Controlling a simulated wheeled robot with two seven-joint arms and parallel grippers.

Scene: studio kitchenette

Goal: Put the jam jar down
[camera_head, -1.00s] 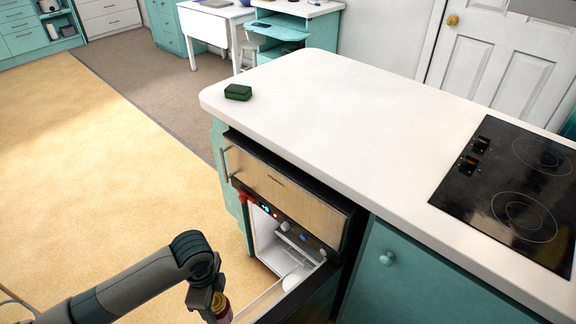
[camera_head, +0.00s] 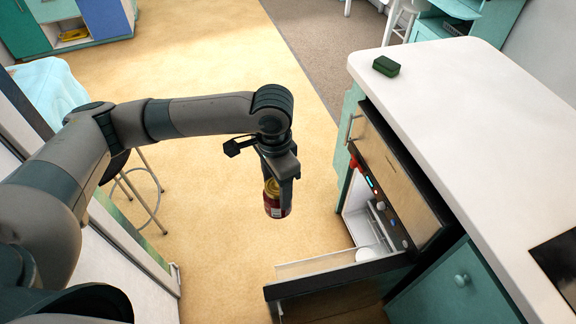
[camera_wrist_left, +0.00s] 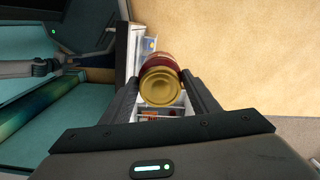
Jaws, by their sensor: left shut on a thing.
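The jam jar (camera_head: 273,206) is dark red with a gold lid. It hangs upright in my left gripper (camera_head: 281,187), in the air over the yellow floor, left of the counter. The left wrist view shows the jar (camera_wrist_left: 162,84) lid-on between both fingers of the gripper (camera_wrist_left: 164,90), which is shut on it. The jar is apart from the counter and from the open appliance. My right gripper is not in view.
The white countertop (camera_head: 464,125) at right is mostly clear, with a green block (camera_head: 386,66) near its far left corner. Below it, an appliance with a wooden front (camera_head: 393,160) has its lower door (camera_head: 345,262) open. A stool (camera_head: 150,190) stands at left.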

